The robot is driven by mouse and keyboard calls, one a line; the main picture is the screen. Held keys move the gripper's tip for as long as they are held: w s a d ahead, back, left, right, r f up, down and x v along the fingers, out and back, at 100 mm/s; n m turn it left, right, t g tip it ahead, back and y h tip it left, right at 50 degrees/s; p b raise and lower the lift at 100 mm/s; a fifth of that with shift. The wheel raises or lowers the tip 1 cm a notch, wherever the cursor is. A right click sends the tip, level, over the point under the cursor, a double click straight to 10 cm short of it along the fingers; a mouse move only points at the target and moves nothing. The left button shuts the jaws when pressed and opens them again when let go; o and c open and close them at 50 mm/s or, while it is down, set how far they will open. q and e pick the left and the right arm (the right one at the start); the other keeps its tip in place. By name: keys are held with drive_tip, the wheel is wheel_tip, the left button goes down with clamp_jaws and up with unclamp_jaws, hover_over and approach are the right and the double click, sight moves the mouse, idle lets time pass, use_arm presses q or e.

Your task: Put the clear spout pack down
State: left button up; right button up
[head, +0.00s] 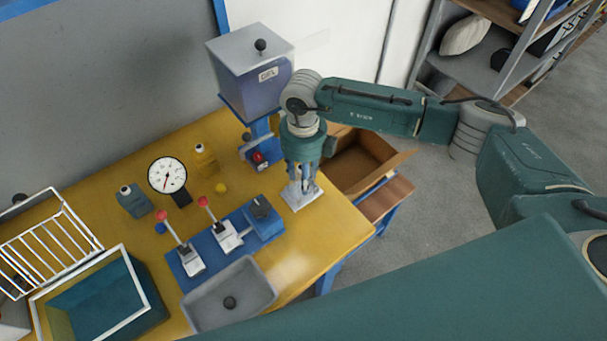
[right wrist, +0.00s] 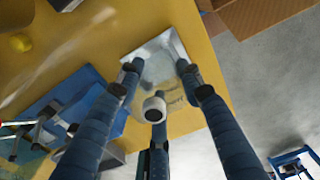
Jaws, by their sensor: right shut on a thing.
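The clear spout pack (head: 301,197) is a flat, pale, see-through pouch at the right end of the yellow table (head: 335,235). In the right wrist view the pack (right wrist: 158,50) is seen from above, with a round whitish cap (right wrist: 154,108) between the fingers. My right gripper (head: 302,183) points down and is shut on the pack; its fingertips (right wrist: 158,70) are on either side of it. The pack is at or just above the tabletop; I cannot tell whether it touches. My left gripper is not in view.
A blue lever fixture (head: 190,262) and a grey tray (head: 250,275) are left of the pack. A grey-lidded box labelled GEL (head: 262,85) stands behind. An open cardboard box (head: 365,160) is beyond the table's right edge. Bare tabletop lies around the pack.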

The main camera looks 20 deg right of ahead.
drive_tip(key=shift+f, duration=0.4)
drive_tip(key=shift+f, duration=0.15)
drive_tip(key=o, duration=1.1)
